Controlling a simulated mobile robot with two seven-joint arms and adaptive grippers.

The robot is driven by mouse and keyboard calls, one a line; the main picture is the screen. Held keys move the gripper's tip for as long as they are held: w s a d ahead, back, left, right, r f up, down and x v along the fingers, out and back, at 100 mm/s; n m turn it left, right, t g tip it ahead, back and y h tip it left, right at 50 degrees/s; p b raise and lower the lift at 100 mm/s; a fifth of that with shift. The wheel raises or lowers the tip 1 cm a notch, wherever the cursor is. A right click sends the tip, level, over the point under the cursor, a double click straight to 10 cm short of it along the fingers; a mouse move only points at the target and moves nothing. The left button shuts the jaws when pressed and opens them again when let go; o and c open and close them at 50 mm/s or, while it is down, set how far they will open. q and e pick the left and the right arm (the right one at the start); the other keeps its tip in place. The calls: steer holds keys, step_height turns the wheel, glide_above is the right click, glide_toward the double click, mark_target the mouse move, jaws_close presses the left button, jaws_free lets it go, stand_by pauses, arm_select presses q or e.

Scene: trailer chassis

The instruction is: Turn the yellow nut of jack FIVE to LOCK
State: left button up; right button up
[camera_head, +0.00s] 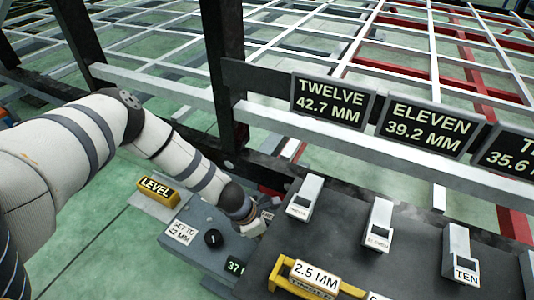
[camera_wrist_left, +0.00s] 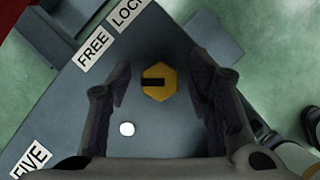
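The yellow hexagonal nut (camera_wrist_left: 160,88) with a black bar across its face sits on a grey plate in the left wrist view. The bar extends to the nut's left side. The plate has a FREE label (camera_wrist_left: 93,46), a LOCK label (camera_wrist_left: 127,14) and a FIVE label (camera_wrist_left: 30,159). My left gripper (camera_wrist_left: 159,72) is open, one dark finger on each side of the nut, with visible gaps on both sides. In the head view my left arm reaches down behind the dark bench, and its gripper is mostly hidden there. My right gripper is not in view.
A dark bench (camera_head: 335,245) holds labelled grey blocks and a yellow holder marked 2.5 MM (camera_head: 314,276). A white-and-red chassis frame (camera_head: 300,127) with signs runs behind.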

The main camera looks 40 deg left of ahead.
arm_select(q)
jaws_close()
steer(key=shift+m, duration=0.4)
steer(key=m+g+h+b, duration=0.1)
steer(key=m, duration=0.1)
steer(key=shift+m, duration=0.4)
steer(key=m+g+b, duration=0.1)
steer(key=m, duration=0.1)
steer(key=m+h+b, duration=0.1)
steer(key=m, duration=0.2)
steer(key=shift+f+g, duration=0.1)
steer(key=shift+g, duration=0.3)
steer(key=m, duration=0.2)
steer(key=m+g+b, duration=0.1)
steer(key=m, duration=0.2)
steer(key=shift+g+b, duration=0.3)
steer(key=shift+m+g+b, duration=0.65)
steer(key=shift+m+g, duration=0.15)
steer(key=shift+m, duration=1.4)
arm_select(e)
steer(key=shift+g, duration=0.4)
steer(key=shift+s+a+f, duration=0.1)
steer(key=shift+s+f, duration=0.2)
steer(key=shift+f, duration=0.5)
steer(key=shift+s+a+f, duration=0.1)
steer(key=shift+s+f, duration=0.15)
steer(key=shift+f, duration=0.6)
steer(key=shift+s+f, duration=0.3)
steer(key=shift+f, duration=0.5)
